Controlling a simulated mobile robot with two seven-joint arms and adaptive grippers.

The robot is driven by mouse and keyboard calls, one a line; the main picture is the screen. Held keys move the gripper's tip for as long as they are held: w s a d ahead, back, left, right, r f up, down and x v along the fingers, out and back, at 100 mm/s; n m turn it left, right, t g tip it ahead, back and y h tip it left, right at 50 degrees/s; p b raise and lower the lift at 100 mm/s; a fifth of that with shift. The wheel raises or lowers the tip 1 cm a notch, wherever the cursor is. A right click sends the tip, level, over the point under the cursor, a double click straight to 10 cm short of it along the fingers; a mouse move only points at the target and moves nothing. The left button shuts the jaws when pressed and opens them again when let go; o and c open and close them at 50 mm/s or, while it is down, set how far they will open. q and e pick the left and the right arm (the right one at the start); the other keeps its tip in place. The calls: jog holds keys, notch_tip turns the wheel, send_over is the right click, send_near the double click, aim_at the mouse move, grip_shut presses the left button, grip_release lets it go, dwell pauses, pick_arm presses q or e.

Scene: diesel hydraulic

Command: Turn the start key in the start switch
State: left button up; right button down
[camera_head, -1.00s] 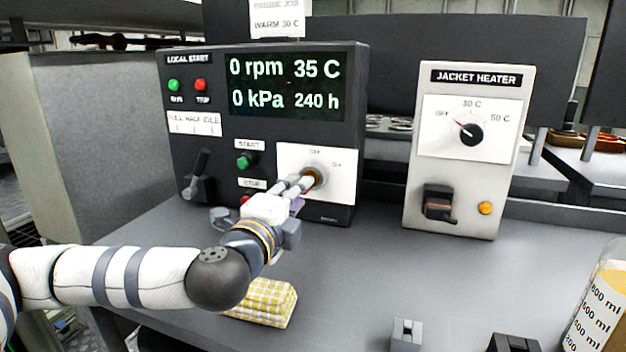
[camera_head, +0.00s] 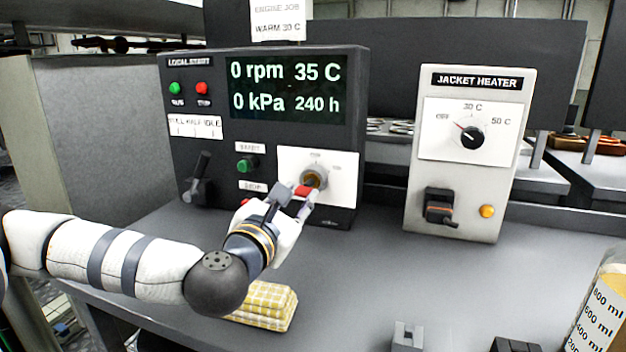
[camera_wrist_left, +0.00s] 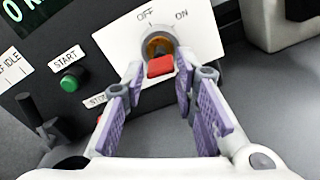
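The start switch (camera_head: 313,178) is a round, brass-coloured lock on a white plate marked OFF and ON, low on the right of the dark start panel. The start key has a red head (camera_wrist_left: 160,67) and sits in the switch, in front of the lock. Its red also shows in the head view (camera_head: 303,191). Which mark the key points to, I cannot tell. My left gripper (camera_head: 299,189) is at the switch. In the left wrist view its fingers (camera_wrist_left: 159,76) are spread on either side of the red head, with visible gaps. My right gripper is not in view.
The panel display (camera_head: 285,87) reads 0 rpm, 35 C, 0 kPa, 240 h. A green START button (camera_head: 245,165) and a dark lever (camera_head: 200,181) are left of the switch. A jacket heater box (camera_head: 466,195) stands right. A folded yellow cloth (camera_head: 266,306) lies below my arm.

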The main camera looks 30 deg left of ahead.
pick_arm(q)
jog(key=m, duration=0.6)
jog(key=shift+r, duration=0.1)
jog(key=m, duration=0.7)
jog(key=shift+m, duration=0.4)
jog(key=shift+w, duration=0.1)
